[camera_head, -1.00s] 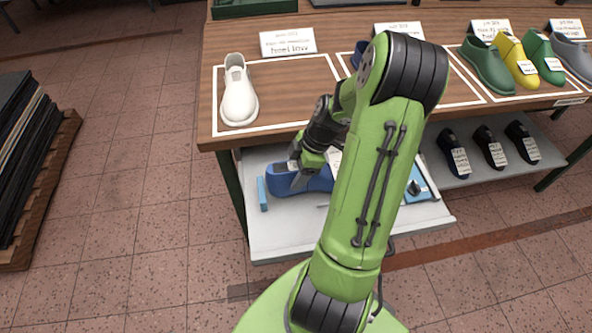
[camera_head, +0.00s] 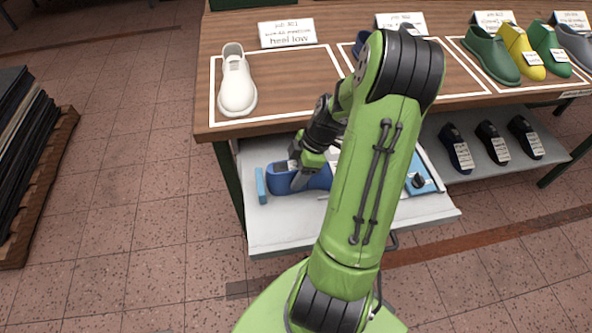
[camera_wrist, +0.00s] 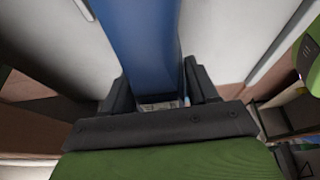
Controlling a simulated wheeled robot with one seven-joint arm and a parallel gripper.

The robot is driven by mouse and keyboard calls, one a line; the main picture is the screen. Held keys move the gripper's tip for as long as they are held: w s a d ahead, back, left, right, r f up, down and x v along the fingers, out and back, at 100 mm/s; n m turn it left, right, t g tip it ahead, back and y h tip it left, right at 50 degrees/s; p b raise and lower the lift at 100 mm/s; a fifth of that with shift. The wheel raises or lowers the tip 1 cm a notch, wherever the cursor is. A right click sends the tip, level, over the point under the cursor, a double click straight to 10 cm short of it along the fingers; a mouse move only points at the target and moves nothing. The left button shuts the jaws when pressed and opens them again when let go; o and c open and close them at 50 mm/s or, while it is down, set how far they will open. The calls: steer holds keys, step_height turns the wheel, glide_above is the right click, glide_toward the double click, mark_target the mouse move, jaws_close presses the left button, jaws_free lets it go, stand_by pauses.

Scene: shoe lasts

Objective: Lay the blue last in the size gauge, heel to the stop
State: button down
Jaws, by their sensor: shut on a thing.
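The blue last (camera_head: 282,181) lies lengthwise over the pale pull-out shelf below the table edge, its left end near a light-blue upright block (camera_head: 261,186). My gripper (camera_head: 300,172) is shut on the last near its left end. In the wrist view, the blue last (camera_wrist: 143,45) runs between the two dark fingers of my gripper (camera_wrist: 160,90). A blue plate with a black knob (camera_head: 420,181) sits at the right of the shelf. My arm hides the last's right end and the middle of the gauge. I cannot tell whether the last touches the block.
A white last (camera_head: 237,82) stands in a white-outlined field on the wooden table (camera_head: 300,95). Green, yellow and grey lasts (camera_head: 520,52) stand at the right. Black lasts (camera_head: 492,143) lie on a lower shelf. A pallet of dark sheets (camera_head: 30,160) is at far left.

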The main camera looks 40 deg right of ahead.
steer(key=shift+f, duration=0.1)
steer(key=shift+c, duration=1.1)
jaws_free()
steer(key=p+v, duration=0.5)
steer(key=v, duration=1)
steer(key=shift+d+r, duration=0.15)
steer(key=shift+r, duration=0.2)
steer(key=shift+s, duration=0.1)
